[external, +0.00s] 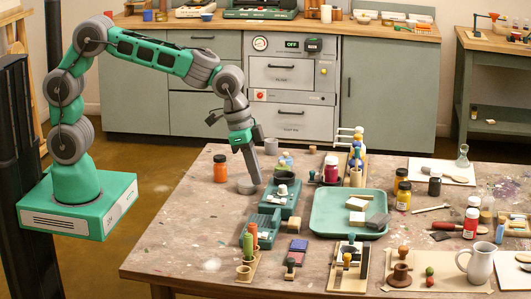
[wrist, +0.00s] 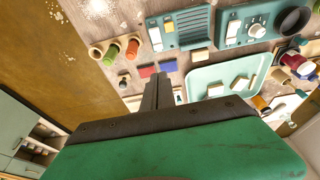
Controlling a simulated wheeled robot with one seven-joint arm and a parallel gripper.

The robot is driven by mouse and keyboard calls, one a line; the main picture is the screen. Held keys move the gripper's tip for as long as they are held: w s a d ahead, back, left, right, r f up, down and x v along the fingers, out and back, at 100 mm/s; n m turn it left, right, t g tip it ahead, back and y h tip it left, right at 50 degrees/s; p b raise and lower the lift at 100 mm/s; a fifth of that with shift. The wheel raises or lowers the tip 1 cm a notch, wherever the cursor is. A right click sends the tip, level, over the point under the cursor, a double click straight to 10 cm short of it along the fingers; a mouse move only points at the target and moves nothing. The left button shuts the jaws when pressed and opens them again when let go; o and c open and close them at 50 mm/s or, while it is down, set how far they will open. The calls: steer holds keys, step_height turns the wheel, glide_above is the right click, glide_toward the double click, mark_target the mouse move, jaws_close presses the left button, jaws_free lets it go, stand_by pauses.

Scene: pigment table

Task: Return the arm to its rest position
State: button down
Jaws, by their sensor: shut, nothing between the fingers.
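My arm stands on its green base at the left and reaches over the left part of the pigment table (external: 190,226). My gripper (external: 256,181) points down at the table's back left, with its fingers together and nothing between them. In the wrist view the shut fingers (wrist: 162,78) point towards the table.
A teal tray (external: 320,221) lies further right, with several jars beyond. The table's left front is mostly clear.

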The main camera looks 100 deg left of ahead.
steer(key=shift+s, duration=0.1)
steer(key=s+f+g, duration=0.3)
steer(key=s+f, duration=0.4)
steer(key=s, duration=0.3)
steer(key=s+d+r, duration=0.2)
steer(key=s+r, duration=0.1)
steer(key=s, duration=0.9)
step_height(320, 180, up, 6)
steer(key=d+t, duration=0.1)
steer(key=t, duration=0.2)
steer(key=shift+d+r, duration=0.2)
steer(key=shift+d, duration=0.2)
steer(key=shift+w, duration=0.1)
